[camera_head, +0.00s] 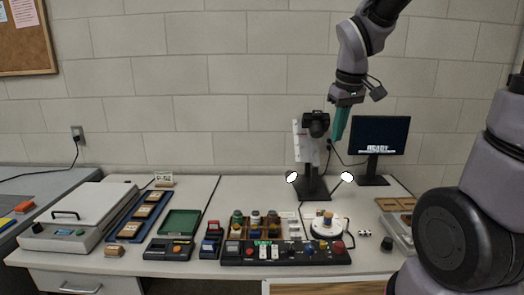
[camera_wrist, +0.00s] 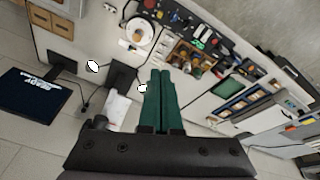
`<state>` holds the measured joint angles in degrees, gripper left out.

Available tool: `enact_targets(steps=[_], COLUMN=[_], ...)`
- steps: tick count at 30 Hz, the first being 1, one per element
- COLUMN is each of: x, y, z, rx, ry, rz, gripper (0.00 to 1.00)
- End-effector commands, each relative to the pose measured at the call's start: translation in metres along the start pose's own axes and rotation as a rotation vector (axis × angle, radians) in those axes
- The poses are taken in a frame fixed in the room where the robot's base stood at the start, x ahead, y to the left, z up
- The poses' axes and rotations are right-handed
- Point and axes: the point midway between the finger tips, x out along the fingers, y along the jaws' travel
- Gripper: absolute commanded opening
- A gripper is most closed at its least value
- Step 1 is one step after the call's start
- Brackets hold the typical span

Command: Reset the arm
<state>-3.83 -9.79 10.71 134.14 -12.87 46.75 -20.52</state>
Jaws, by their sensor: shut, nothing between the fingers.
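My gripper (camera_head: 341,124) hangs from my raised arm in the head view, with its green fingers pointing down. It is beside the black camera on its stand (camera_head: 316,124) and left of the monitor (camera_head: 380,136), above the bench. In the wrist view the two green fingers of my gripper (camera_wrist: 160,76) lie side by side, closed, with nothing between them. The bench top shows beyond them.
Two small lamps (camera_head: 292,177) flank the stand. Air above the bench's left side is clear.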

Motion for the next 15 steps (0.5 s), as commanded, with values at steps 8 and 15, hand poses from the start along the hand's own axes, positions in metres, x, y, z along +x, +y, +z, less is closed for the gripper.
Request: enact_targets(steps=[8, 15], x=[-0.09, -0.125], y=[0.018, 0.017], z=[0.052, 0.084], rx=[0.486, 0.732], ry=[0.221, 0.34], rz=[-0.042, -0.125], gripper=[0.0, 0.0])
